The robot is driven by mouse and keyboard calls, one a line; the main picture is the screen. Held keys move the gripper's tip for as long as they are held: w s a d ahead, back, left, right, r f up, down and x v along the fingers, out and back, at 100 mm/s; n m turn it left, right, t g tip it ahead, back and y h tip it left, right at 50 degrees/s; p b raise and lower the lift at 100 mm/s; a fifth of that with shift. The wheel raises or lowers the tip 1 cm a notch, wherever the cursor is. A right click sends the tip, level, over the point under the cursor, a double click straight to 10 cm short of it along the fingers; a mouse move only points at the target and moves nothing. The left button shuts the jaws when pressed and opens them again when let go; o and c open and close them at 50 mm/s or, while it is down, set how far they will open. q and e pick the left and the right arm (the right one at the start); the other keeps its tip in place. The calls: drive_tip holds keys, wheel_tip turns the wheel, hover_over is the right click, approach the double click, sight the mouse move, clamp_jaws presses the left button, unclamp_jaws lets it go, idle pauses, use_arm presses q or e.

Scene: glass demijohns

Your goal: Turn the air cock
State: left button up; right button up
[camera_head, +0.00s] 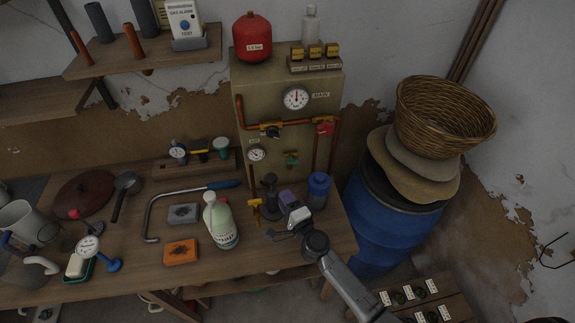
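A khaki panel box (245,98) stands at the back of the wooden bench. It carries copper pipes, a black-handled valve (272,132), a red valve handle (325,128), a small green valve (292,159) and dial gauges (296,98). A brass cock (256,208) stands on the bench in front of the box. I cannot tell which one is the air cock, as the labels are too small to read. My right gripper (280,226) is over the bench's right part, to the right of the brass cock and below the panel. Its finger gap is unclear. My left gripper is not in view.
A blue jar (318,190) stands near my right gripper. A blue barrel (385,235) stands right of the bench.

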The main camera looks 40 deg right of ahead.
sight(292, 161)
drive_tip(key=s+d+f+m+g+h, duration=0.1)
drive_tip(key=d+m+g+h, duration=0.1)
drive_tip(key=d+m+h, duration=0.25)
drive_tip(key=d+b+x, duration=0.1)
drive_tip(key=b+x, duration=0.2)
drive_tip(key=x, duration=1)
drive_tip(key=shift+d+h, duration=0.35)
drive_tip(key=shift+s+f, duration=0.1)
drive_tip(key=shift+c, duration=0.7)
clamp_jaws()
